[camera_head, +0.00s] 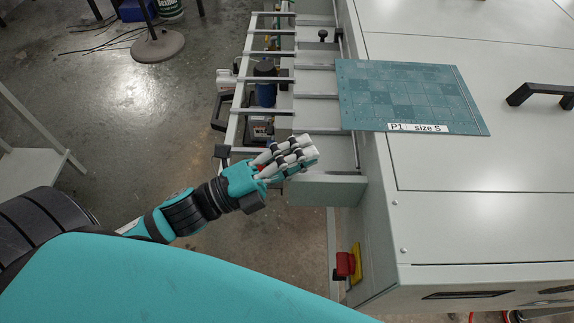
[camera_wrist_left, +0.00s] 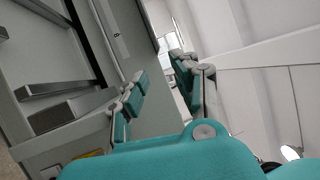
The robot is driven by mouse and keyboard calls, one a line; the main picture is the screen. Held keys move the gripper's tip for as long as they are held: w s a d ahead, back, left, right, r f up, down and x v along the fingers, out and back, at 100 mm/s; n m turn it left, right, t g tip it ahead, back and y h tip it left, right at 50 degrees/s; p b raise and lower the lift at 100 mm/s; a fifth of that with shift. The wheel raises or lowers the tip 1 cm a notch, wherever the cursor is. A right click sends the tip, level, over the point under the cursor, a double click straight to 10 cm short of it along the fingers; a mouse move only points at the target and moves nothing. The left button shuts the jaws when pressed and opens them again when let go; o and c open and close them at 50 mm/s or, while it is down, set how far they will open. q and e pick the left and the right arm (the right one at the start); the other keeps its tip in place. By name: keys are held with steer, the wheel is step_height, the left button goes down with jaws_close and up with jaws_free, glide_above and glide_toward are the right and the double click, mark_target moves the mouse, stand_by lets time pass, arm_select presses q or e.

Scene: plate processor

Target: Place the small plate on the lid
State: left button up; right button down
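The small plate (camera_head: 405,95) is a thin teal sheet with a checkered pattern and a white label reading "P1: size S". In the head view it lies on the left part of the light grey machine lid (camera_head: 470,165), with its left edge reaching over the rack side. My left gripper (camera_head: 298,152) is below and left of the plate, over the rack end, apart from the plate. In the left wrist view my left gripper (camera_wrist_left: 160,80) has its fingers apart with nothing between them. I cannot make out the plate there. My right gripper is not in view.
A metal rack with crossbars (camera_head: 262,85) runs along the machine's left side. A black handle (camera_head: 540,95) stands on the lid to the right. A red knob on a yellow plate (camera_head: 347,264) is on the machine's front left corner. The lid's front area is bare.

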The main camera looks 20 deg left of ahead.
arm_select(q)
steer(key=v, duration=0.2)
steer(key=shift+s+a+f, duration=0.1)
steer(key=shift+s+a, duration=0.2)
stand_by(0.5)
